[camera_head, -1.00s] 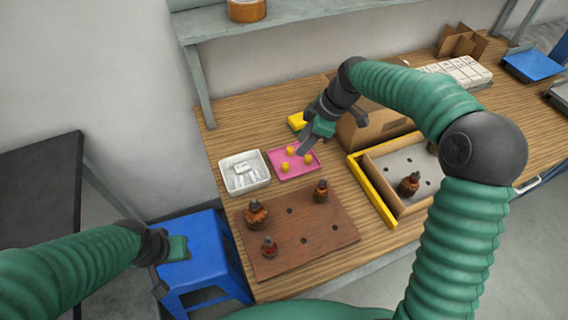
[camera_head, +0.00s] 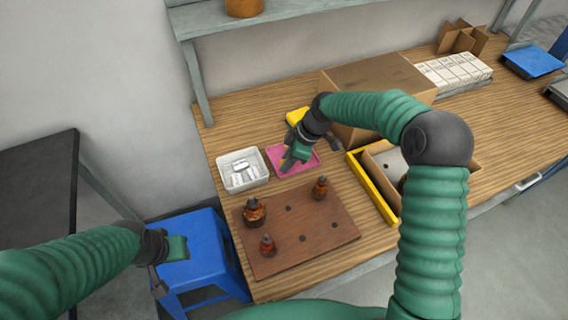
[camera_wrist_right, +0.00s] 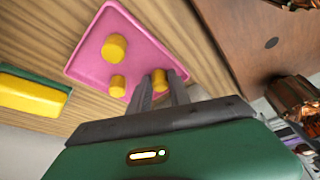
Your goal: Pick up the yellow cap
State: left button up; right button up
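Three short yellow caps stand on a pink tray (camera_head: 312,163), whose rim also shows in the right wrist view (camera_wrist_right: 85,70). In that view, one yellow cap (camera_wrist_right: 115,47) is large at the top, a second yellow cap (camera_wrist_right: 117,86) is below it, and a third yellow cap (camera_wrist_right: 158,80) shows between my right fingertips. My right gripper (camera_head: 287,166) reaches down over the tray and hides the caps in the head view. Its fingers (camera_wrist_right: 160,87) are apart; contact with the cap is unclear. My left gripper (camera_head: 160,278) hangs over the blue stool, its opening unclear.
A white bin (camera_head: 243,170) stands left of the tray. A brown board (camera_head: 300,245) with several copper armatures is in front. A yellow-edged box (camera_head: 372,190) is to the right, a cardboard box (camera_head: 375,80) behind. A yellow-and-green object (camera_wrist_right: 30,92) lies beside the tray.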

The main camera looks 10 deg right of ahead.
grip_shut()
jog(key=shift+r, duration=0.1)
